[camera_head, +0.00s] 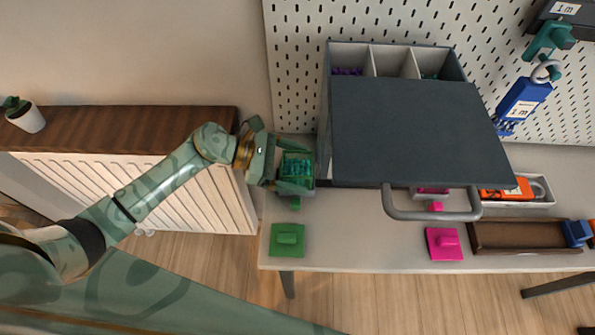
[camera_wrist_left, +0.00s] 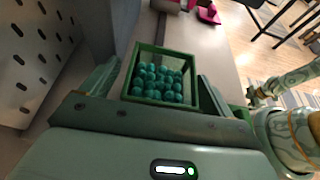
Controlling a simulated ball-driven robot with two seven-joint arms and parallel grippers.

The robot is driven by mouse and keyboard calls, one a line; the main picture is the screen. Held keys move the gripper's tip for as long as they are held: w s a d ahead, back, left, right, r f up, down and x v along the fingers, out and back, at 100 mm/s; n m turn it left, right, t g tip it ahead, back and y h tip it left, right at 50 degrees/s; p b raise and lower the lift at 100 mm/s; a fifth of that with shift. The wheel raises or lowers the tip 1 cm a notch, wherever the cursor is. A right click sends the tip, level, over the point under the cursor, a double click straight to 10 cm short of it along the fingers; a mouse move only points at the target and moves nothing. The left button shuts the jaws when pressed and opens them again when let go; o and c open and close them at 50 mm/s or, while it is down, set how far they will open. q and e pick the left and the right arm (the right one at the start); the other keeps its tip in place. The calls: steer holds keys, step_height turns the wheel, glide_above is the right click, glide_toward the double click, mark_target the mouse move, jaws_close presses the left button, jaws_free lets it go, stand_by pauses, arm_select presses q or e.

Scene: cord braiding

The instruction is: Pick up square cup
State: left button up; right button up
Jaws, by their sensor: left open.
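The square cup (camera_head: 297,163) is a green, open-topped container holding teal balls. It stands at the left end of the worktop, beside the dark grey box. In the left wrist view the cup (camera_wrist_left: 163,76) shows upright between the jaws, its balls below the rim. My left gripper (camera_head: 296,170) is open, with one finger on each side of the cup. In the wrist view a gap seems to show between the fingers and the cup walls; I cannot tell whether either touches. My right gripper is not clearly seen.
A green lid-like piece (camera_head: 288,240) lies in front of the cup, and a pink one (camera_head: 443,243) farther right. The grey box's dark panel (camera_head: 415,130) and handle (camera_head: 432,215) overhang the worktop to the right. A pegboard (camera_head: 297,60) stands behind. A brown tray (camera_head: 515,236) lies right.

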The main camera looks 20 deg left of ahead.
arm_select(q)
steer(key=shift+w+d+f, duration=0.1)
steer(key=shift+d, duration=0.1)
steer(key=c, duration=1.1)
